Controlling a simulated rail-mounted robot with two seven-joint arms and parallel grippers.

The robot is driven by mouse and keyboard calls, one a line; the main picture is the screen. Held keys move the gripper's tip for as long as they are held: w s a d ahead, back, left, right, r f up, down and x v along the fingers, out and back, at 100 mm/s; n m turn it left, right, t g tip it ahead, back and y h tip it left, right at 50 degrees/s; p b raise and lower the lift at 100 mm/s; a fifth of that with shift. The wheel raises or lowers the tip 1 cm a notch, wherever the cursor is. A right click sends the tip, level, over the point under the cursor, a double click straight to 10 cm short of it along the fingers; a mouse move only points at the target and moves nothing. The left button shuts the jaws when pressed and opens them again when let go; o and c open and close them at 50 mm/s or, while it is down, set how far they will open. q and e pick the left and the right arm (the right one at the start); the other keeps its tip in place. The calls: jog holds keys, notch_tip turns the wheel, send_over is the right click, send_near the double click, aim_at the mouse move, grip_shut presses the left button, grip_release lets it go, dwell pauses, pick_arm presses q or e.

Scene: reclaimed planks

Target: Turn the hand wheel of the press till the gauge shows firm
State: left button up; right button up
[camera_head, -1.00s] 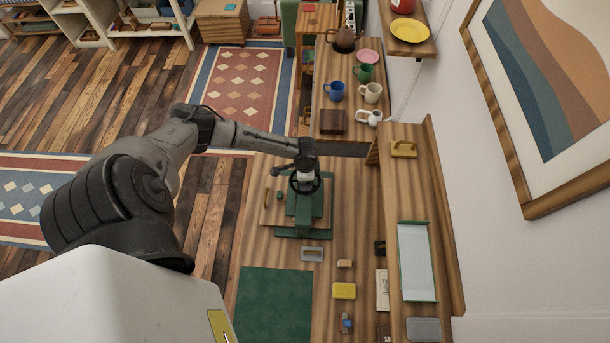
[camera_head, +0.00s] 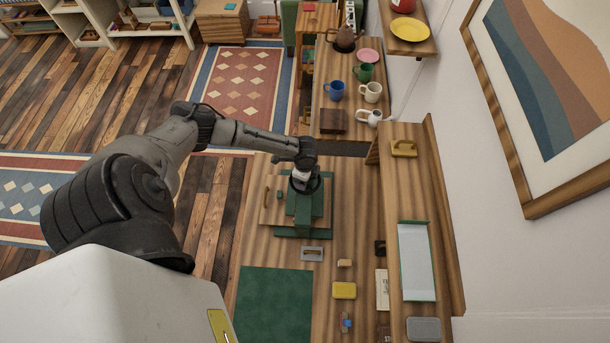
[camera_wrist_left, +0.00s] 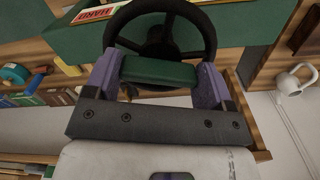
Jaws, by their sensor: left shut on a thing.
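The green press (camera_head: 304,208) stands on the wooden bench, with its black hand wheel (camera_head: 317,184) on top. My left gripper (camera_head: 303,178) is over the wheel from above. In the left wrist view the black wheel (camera_wrist_left: 178,14) shows its rim and spokes, and the purple fingers of my left gripper (camera_wrist_left: 157,88) are at opposite sides of the rim, shut on it. A green part (camera_wrist_left: 160,72) of the press shows between them. A gauge plate (camera_wrist_left: 93,14) with a red end marked "HARD" is partly visible; I cannot see its pointer. My right gripper is not in view.
A green mat (camera_head: 273,304) and a grey-handled item (camera_head: 312,253) lie in front of the press. A yellow block (camera_head: 344,290) and a raised shelf (camera_head: 448,245) are to the right. Mugs, including a blue one (camera_head: 336,91), stand behind.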

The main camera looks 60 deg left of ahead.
pick_arm(q)
jog(key=o, duration=0.9)
jog(key=shift+r, duration=0.15)
notch_tip(320, 180, up, 14)
jog(key=shift+f+b, duration=0.2)
jog(key=shift+b, duration=0.75)
